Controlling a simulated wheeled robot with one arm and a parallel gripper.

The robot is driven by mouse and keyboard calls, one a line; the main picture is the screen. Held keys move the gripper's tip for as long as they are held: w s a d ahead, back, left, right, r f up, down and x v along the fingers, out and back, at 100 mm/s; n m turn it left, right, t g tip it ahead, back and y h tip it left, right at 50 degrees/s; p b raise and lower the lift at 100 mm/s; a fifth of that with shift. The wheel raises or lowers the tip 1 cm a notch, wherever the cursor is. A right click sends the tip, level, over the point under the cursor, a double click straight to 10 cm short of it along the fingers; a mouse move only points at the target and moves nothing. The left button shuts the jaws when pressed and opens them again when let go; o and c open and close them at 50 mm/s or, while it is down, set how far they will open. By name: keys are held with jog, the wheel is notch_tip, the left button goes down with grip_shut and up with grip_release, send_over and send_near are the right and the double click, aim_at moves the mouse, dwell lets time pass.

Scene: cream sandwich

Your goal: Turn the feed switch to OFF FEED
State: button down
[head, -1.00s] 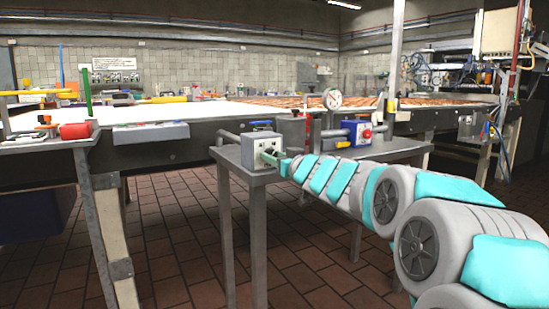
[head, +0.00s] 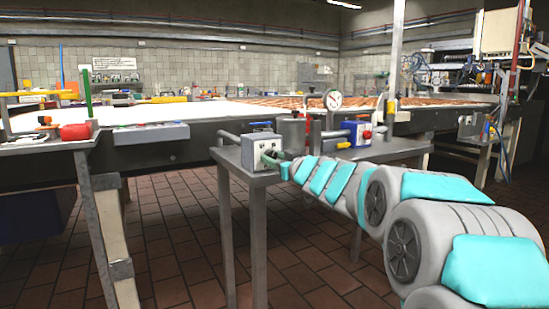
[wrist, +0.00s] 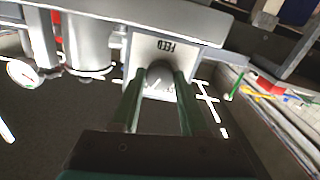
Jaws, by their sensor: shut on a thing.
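The feed switch is a light grey box (head: 249,148) on the corner of a small grey metal table in the head view. In the wrist view its white face (wrist: 188,54) carries the word FEED, upside down in the picture. Its dark round knob (wrist: 160,70) is between the green fingers of my gripper (wrist: 160,82), which are shut on it. In the head view my gripper (head: 272,160) meets the front of the box. The fingers partly hide the knob and its markings, so I cannot read its setting.
A blue box with a red knob (head: 367,134) and a round gauge (head: 333,99) stand right of the switch. A long conveyor (head: 200,112) runs behind. A red item (head: 75,131) lies on the left side table. The tiled floor in front is open.

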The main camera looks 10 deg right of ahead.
jog(key=n, duration=1.2)
jog(key=shift+b, duration=0.35)
dwell(0.4)
jog(key=shift+c, duration=2.1)
grip_release()
jog(key=shift+s, duration=0.2)
jog(key=v, duration=0.7)
jog(key=shift+s, duration=0.2)
